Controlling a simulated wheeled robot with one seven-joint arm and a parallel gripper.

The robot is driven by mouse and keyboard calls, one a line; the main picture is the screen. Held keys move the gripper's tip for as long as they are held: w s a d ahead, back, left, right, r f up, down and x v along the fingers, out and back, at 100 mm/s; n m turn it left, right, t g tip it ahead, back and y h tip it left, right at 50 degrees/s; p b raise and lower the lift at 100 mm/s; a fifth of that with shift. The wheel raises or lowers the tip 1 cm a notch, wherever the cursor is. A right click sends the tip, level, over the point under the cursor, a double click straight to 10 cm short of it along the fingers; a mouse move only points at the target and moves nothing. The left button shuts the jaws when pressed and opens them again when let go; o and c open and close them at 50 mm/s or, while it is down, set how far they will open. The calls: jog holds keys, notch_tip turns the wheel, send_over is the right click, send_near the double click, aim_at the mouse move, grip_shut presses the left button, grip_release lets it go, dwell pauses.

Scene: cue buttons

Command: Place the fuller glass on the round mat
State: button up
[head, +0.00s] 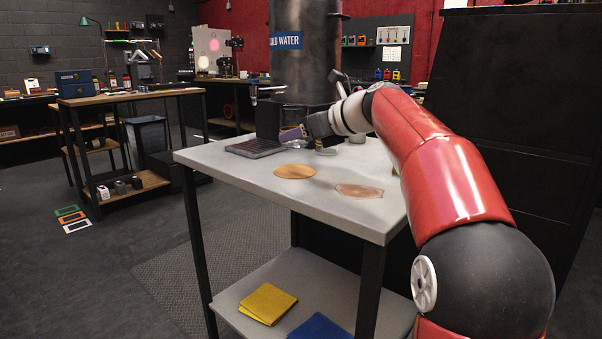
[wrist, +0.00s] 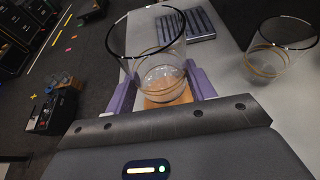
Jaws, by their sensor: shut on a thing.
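My gripper (wrist: 161,84) has its purple fingers on both sides of a clear glass (wrist: 150,40) and is shut on it. In the head view my gripper (head: 294,134) is over the back of the table, and the held glass is hard to make out there. A second clear glass (wrist: 282,48) stands on the table to the right in the wrist view. Each glass shows a thin amber line low down; I cannot tell which is fuller. The round mat (head: 295,171) lies bare on the table, left of an angular mat (head: 359,191). An orange-brown surface shows beneath the held glass.
A dark slotted tray (head: 256,148) lies at the table's back left, before a large tank (head: 302,50) labelled for water. The grey tabletop (head: 225,161) is clear around the mats. A yellow folder (head: 267,303) and a blue one (head: 320,327) lie on the lower shelf.

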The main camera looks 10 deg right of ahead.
aim_at(302, 173)
jog(key=shift+f+b, duration=0.95)
jog(key=shift+f, duration=2.05)
jog(key=o, duration=1.1)
jog(key=shift+f, duration=0.1)
jog(key=shift+s+d+r, duration=0.15)
jog(key=shift+r, duration=0.05)
jog(key=v, duration=1.1)
jog(key=shift+s+d+r+p, duration=0.15)
jog(key=shift+s+p, duration=0.1)
jog(key=shift+p, duration=0.1)
